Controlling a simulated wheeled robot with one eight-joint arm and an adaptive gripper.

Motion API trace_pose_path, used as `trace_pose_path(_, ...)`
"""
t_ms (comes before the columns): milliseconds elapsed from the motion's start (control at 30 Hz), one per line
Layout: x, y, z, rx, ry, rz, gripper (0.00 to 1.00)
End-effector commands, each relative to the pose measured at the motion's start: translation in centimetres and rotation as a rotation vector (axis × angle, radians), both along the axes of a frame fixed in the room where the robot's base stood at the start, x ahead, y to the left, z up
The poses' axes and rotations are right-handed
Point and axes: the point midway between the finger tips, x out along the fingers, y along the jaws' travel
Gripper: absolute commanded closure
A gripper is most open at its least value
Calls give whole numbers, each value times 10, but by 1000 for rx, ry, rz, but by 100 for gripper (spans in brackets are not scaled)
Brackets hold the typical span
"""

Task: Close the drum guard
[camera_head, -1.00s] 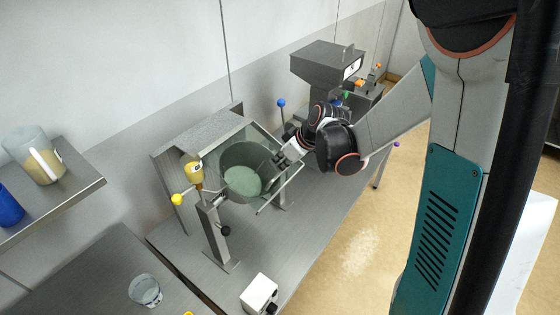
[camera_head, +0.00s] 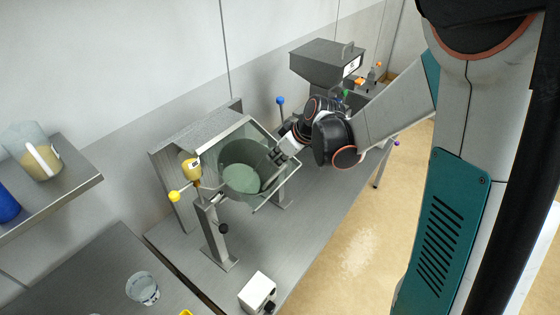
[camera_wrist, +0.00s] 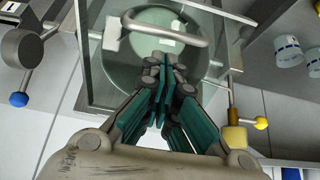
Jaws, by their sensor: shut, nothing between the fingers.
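The drum (camera_head: 240,180) is a grey-green bowl with pale green contents, mounted in a metal frame on the bench. The drum guard (camera_head: 277,188) is a clear panel with a metal rim, standing over the drum's front and right side. In the wrist view its bent metal handle (camera_wrist: 165,34) crosses just beyond my fingertips, with the round drum (camera_wrist: 108,72) behind. My gripper (camera_head: 273,157) is shut and empty at the guard's right side, close to the handle; it also shows in the wrist view (camera_wrist: 164,65). I cannot tell whether it touches the guard.
A yellow knob (camera_head: 175,197) and a yellow-topped post stand left of the drum. A blue-knobbed lever (camera_head: 281,101) stands behind it. A grey hopper machine (camera_head: 328,62) is at the back right. A white box (camera_head: 257,292) and a clear cup (camera_head: 143,288) are in front.

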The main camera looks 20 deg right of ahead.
Motion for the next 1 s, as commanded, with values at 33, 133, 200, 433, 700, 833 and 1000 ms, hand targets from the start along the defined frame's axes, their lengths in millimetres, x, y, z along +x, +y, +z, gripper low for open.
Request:
trace_pose_path(33, 3, 4, 16, 0, 0, 0, 100)
trace_pose_path(133, -1, 1, 28, 0, 0, -4, 100)
trace_pose_path(200, -8, -4, 36, 1, 0, -3, 100)
trace_pose_path(433, -26, -17, 67, -1, 0, -3, 100)
trace_pose_path(700, -40, -27, 92, 0, 0, -1, 100)
trace_pose_path(833, -43, -29, 96, 0, 0, -1, 100)
trace_pose_path(1000, -46, -28, 93, -10, -1, -7, 100)
